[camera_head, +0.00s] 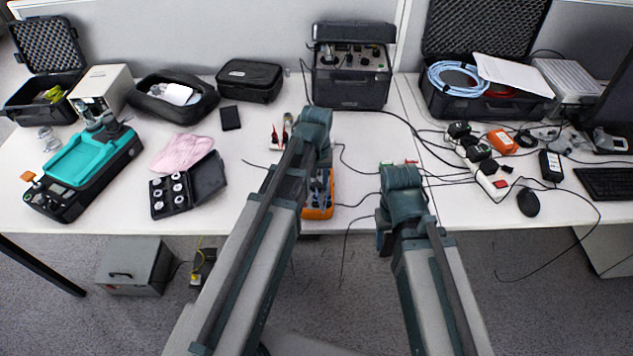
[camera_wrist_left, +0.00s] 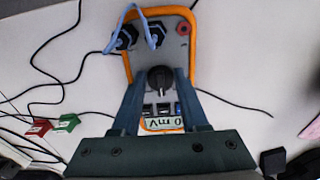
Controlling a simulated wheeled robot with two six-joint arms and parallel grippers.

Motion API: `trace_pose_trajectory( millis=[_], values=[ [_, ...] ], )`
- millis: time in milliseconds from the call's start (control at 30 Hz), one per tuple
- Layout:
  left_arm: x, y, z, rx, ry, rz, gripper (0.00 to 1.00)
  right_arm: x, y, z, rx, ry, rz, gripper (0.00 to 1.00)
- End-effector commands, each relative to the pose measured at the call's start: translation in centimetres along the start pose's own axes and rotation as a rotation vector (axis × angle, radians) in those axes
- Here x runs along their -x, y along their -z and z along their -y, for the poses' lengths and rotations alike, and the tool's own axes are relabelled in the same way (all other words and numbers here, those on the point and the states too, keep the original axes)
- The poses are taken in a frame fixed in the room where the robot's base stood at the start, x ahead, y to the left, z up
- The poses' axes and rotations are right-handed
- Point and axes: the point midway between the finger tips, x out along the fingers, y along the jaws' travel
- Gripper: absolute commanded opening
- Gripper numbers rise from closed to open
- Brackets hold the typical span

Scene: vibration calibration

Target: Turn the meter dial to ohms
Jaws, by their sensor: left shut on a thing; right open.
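The meter, with an orange case (camera_head: 318,212), lies on the table near its front edge, partly hidden by my left arm. The left wrist view shows its orange frame (camera_wrist_left: 193,62) and grey face, with the black round dial (camera_wrist_left: 160,80) in the middle. My left gripper (camera_wrist_left: 162,76) is shut on the dial, one finger on each side. The display (camera_wrist_left: 172,123), upside down and partly covered, seems to read in mV. Blue leads (camera_wrist_left: 152,28) sit in black sockets at the meter's end. My right gripper (camera_head: 383,242) hangs at the front table edge, mostly hidden by its arm.
Red and green clips (camera_wrist_left: 66,122) lie beside the meter with black cables on the table. A black instrument case (camera_head: 351,85) stands behind. A small case of rings (camera_head: 172,192) and a teal device (camera_head: 84,168) are at left; a mouse (camera_head: 529,202) at right.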

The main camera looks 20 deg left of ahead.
Motion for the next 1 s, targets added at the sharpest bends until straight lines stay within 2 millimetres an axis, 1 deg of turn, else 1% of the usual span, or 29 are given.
trace_pose_trajectory(
  millis=[100, 133, 267, 300, 567, 733, 867, 1000],
  values=[
    [0.0, 0.0, 0.0, 0.001, 0.0, 0.0, 0.0, 0.0, 0.0, 0.0, 0.0, 0.0, 0.0, 0.56],
    [0.0, 0.0, 0.0, 0.001, 0.0, 0.0, 0.47, 0.0, 0.0, 0.0, 0.0, 0.0, 0.0, 0.56],
    [0.0, 0.0, 0.0, 0.001, 0.0, 0.0, 0.7, 0.0, 0.0, 0.0, 0.0, 0.0, 0.0, 0.56],
    [0.0, 0.0, 0.0, 0.001, 0.0, 0.0, 0.73, 0.0, 0.0, 0.0, 0.0, 0.0, 0.0, 0.56],
    [0.0, 0.0, 0.0, 0.001, 0.0, 0.0, 0.73, 0.0, 0.0, 0.0, 0.0, 0.0, 0.0, 0.56],
    [0.5, 0.0, 0.0, 0.001, 0.0, 0.0, 0.73, 0.5, 0.0, -0.1, 0.0, 0.0, 0.0, 0.56],
    [1.5, 0.0, 0.0, 0.001, 0.0, 0.0, 0.73, 1.5, -0.1, -0.1, 0.0, 0.0, 0.0, 0.56],
    [3.2, 0.0, 0.0, 0.001, 0.0, 0.0, 0.73, 3.2, -0.2, -0.3, 0.0, 0.0, 0.0, 0.56]
  ],
)
